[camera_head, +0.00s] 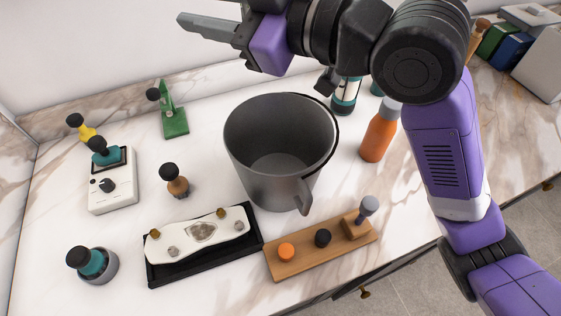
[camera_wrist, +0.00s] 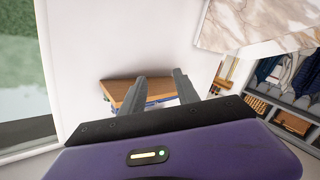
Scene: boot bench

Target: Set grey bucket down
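The grey bucket (camera_head: 270,160) stands upright on the marble counter, in the middle of the head view. It looks empty, and a dark handle runs down along its right side. My gripper (camera_head: 185,25) is above and behind the bucket at the upper left of the head view, apart from it. In the wrist view, my gripper's two fingers (camera_wrist: 158,90) are spread with a gap between them and nothing held. The bucket does not show in the wrist view.
A black tray (camera_head: 160,280) and a wooden board (camera_head: 345,245) lie in front of the bucket. An orange bottle (camera_head: 379,135) stands to its right. A brown-based stamp (camera_head: 178,186), a green holder (camera_head: 173,122) and a white device (camera_head: 113,192) are to its left.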

